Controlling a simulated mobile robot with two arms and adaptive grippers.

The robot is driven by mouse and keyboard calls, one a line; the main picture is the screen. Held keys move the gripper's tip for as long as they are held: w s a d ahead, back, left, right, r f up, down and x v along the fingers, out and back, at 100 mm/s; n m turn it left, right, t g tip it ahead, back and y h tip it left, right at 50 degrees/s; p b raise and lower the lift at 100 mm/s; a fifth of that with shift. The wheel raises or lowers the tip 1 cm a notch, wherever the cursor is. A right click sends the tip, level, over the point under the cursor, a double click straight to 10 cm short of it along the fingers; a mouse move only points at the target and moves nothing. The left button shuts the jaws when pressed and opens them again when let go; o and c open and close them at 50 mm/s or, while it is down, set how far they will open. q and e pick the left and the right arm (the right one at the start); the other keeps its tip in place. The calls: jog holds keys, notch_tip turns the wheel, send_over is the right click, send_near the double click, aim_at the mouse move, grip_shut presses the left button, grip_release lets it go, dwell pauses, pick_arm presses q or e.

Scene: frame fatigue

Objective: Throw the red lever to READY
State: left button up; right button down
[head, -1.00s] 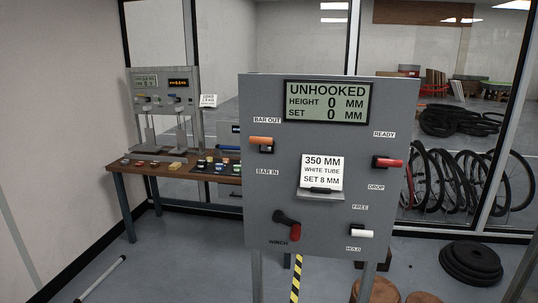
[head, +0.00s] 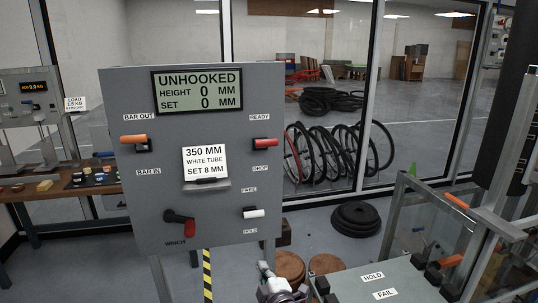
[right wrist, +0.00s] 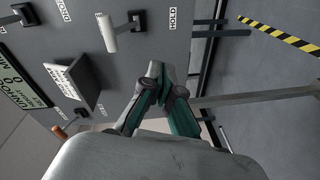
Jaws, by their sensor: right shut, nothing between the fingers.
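The red lever (head: 265,143) is on the right side of the grey panel (head: 130,220). Its handle sticks out to the right, just below the READY label (head: 260,118) and above the DROP label (head: 260,169). My right gripper (head: 264,268) is low in the head view, below the panel's lower right corner and apart from the red lever. In the right wrist view its fingers (right wrist: 164,82) are shut and empty, with the panel beyond them. My left gripper is not in view.
The panel also has an orange lever (head: 133,139), a white lever (head: 254,213), a red-ended winch crank (head: 189,229) and a card (head: 205,160). The display (head: 198,92) reads UNHOOKED. A bench with HOLD and FAIL labels (head: 385,293) stands at the right.

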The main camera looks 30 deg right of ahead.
notch_tip(320, 180, up, 16)
jog(key=d+r+n+t+h, duration=0.1)
jog(key=d+n+t+h, duration=0.1)
jog(key=d+t, duration=0.1)
jog(key=t+h, duration=0.1)
jog(key=t, duration=0.1)
send_near(269, 143)
jog(key=shift+n, duration=0.3)
jog(key=p+x, duration=0.1)
jog(key=x, duration=0.1)
jog(key=p+x, duration=0.4)
jog(key=shift+w+a+f, duration=0.2)
jog(key=shift+f, duration=0.05)
jog(key=shift+w+d+r, duration=0.1)
jog(key=shift+w, duration=0.45)
jog(key=shift+w+d+r, duration=0.1)
jog(key=shift+w+r, duration=0.15)
jog(key=shift+r, duration=0.9)
